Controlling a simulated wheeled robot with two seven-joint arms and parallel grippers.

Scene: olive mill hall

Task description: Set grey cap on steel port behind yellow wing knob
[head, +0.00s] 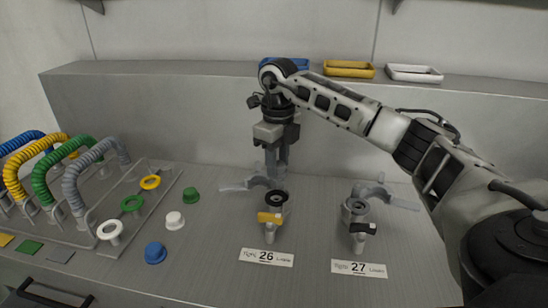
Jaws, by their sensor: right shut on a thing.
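My right gripper (277,174) points down above and just behind the steel port (277,198) at label 26. Its fingers are shut on the grey cap, which is small and mostly hidden against the grey fingers and fittings. The steel port has a dark round mouth. The yellow wing knob (269,218) sits in front of that port. I cannot tell whether the cap touches the port; the fingertips appear a little above or behind it. My left gripper is not in view.
A second port (355,207) with a black wing knob (363,228) stands to the right at label 27. Green (191,195), white (174,220) and blue (155,253) caps lie on the left. Coloured hoses, rings and a back ledge (180,68) with trays surround the worktop.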

